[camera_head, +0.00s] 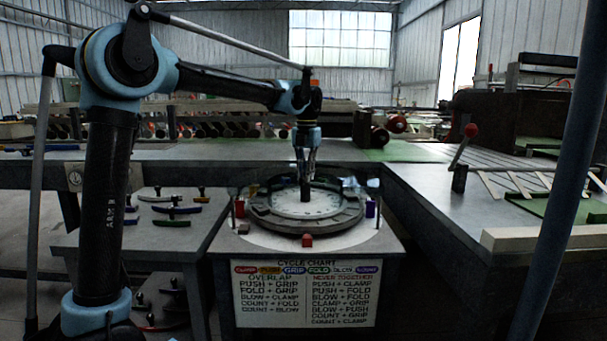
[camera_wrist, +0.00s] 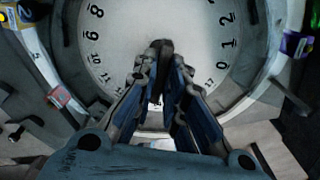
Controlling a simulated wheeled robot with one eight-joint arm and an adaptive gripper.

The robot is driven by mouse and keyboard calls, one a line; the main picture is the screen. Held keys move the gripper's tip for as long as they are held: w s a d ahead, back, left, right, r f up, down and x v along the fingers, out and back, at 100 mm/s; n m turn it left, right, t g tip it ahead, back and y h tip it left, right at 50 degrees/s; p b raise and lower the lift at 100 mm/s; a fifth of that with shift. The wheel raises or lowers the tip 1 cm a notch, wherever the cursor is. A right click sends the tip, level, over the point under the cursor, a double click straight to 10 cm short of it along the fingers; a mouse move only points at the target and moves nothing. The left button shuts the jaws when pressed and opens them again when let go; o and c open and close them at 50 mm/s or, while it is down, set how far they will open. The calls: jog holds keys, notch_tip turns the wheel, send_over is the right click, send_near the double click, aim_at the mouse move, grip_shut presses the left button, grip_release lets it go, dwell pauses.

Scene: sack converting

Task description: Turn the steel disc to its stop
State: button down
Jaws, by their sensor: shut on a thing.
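The steel disc (camera_head: 335,224) lies flat on a round white plate on a stand in front of me, with a pale numbered dial (camera_head: 325,206) at its centre. My gripper (camera_head: 306,181) points straight down over the dial. In the wrist view my gripper (camera_wrist: 163,75) is shut on a dark upright peg (camera_wrist: 163,46). The peg's lower part is hidden by the fingers.
A red block (camera_head: 307,240) sits at the disc's front, and a purple post (camera_head: 371,208) stands at its right. A cycle chart (camera_head: 306,293) hangs below. Coloured handled pieces (camera_head: 172,210) lie on the left table. A red-knobbed lever (camera_head: 470,131) stands on the right bench.

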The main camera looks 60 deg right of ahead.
jog(key=c, duration=1.6)
grip_release()
jog(key=shift+a, duration=0.15)
jog(key=shift+c, duration=0.2)
notch_tip(320, 180, up, 12)
